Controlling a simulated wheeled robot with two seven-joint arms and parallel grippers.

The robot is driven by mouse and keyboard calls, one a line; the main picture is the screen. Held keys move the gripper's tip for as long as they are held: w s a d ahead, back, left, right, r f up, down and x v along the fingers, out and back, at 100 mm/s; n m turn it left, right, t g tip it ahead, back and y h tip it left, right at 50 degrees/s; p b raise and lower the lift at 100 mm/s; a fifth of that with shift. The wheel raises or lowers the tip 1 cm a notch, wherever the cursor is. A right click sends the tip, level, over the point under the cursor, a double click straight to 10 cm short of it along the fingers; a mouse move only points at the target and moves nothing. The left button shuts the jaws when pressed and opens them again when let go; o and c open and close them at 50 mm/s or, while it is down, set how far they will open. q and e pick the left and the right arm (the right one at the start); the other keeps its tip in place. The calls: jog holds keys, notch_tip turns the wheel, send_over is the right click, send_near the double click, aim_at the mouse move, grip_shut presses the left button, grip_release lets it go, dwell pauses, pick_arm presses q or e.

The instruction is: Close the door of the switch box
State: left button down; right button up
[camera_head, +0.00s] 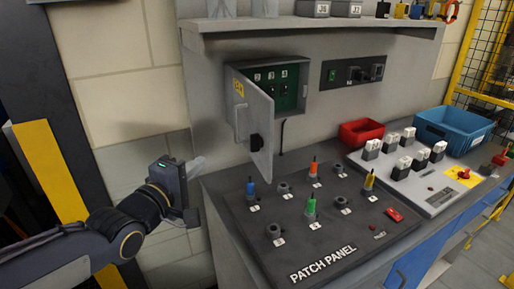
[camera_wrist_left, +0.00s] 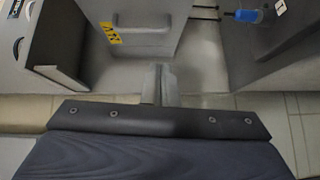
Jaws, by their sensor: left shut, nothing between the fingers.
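The switch box (camera_head: 290,64) is mounted on the grey back wall above the bench, with a green panel and several switches inside. Its grey door (camera_head: 256,118) stands open, swung out from the left side of the box, with a yellow label and a black latch. My left gripper (camera_head: 198,164) is shut and empty, to the left of the door and a little lower, apart from it. In the left wrist view the gripper (camera_wrist_left: 160,84) points toward the door (camera_wrist_left: 140,25), which shows its yellow label and handle. My right gripper is not in view.
A dark patch panel (camera_head: 338,250) with several coloured plugs lies on the bench below the door. A red bin (camera_head: 361,132), a blue crate (camera_head: 455,128) and a board with several switch blocks stand to the right. A shelf (camera_head: 310,22) runs above the box.

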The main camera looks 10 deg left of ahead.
pick_arm(q)
jog(key=p, duration=0.2)
send_near(249, 132)
jog(key=shift+t+h, duration=0.3)
jog(key=w, duration=0.1)
jog(key=w+a, duration=0.2)
jog(key=w, duration=0.1)
jog(key=shift+f, duration=0.25)
jog(key=shift+w+d+f+p, duration=0.1)
jog(key=shift+w+d+p, duration=0.2)
jog(key=shift+d, duration=0.3)
jog(key=shift+w+d+r+p, duration=0.1)
jog(key=shift+w+d+p, duration=0.15)
jog(key=shift+d, duration=0.3)
jog(key=shift+w+d+f+p, duration=0.1)
jog(key=shift+w+d+p, duration=0.2)
jog(key=shift+d, duration=0.3)
